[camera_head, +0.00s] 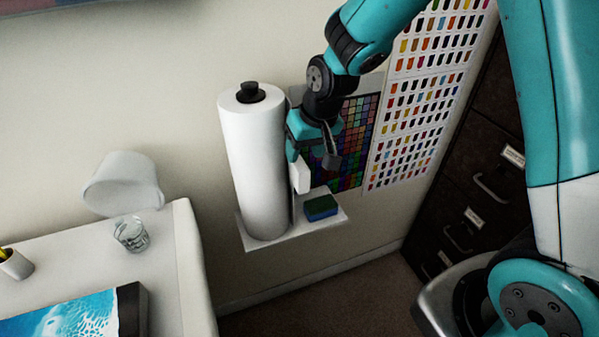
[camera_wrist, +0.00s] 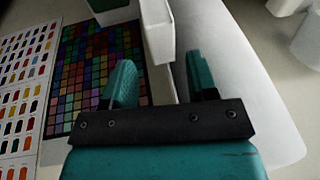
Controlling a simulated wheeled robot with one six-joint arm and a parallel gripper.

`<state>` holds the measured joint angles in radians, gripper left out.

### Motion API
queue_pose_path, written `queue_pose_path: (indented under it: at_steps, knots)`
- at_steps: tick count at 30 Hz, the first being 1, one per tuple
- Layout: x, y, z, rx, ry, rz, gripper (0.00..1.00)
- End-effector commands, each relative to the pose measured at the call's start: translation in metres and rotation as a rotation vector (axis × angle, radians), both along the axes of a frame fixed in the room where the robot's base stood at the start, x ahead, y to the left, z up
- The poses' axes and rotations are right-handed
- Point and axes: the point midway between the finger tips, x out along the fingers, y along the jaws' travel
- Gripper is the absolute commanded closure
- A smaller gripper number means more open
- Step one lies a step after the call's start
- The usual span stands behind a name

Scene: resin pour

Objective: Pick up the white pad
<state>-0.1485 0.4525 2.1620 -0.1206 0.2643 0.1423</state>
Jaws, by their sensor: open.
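The white pad (camera_head: 301,176) is a small white block beside the right side of the tall paper roll. In the wrist view the white pad (camera_wrist: 158,32) stands just beyond the gap between the fingers, near the top of the picture. My gripper (camera_head: 318,150) is above and close to the pad, with its fingers apart. In the wrist view my gripper (camera_wrist: 160,78) shows two teal fingers with nothing clamped between them. I cannot tell whether either finger touches the pad, or what supports it underneath.
The paper roll (camera_head: 256,165) stands close left on a small wall shelf (camera_head: 262,243). A blue-green sponge (camera_head: 321,207) lies on the shelf's right side. Colour charts (camera_head: 420,95) hang behind. Dark drawers (camera_head: 485,190) stand right. A white table (camera_head: 185,270) with a glass (camera_head: 131,235) is left.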

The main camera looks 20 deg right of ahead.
Motion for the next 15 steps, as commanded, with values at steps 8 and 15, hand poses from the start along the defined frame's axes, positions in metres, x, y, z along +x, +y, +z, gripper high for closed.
queue_pose_path:
  at_steps: [8,15]
  knots:
    - [0.006,0.007,-0.037,-0.001,0.004,0.001,0.47]
    - [0.008,0.008,-0.046,0.0,0.0,0.001,0.47]
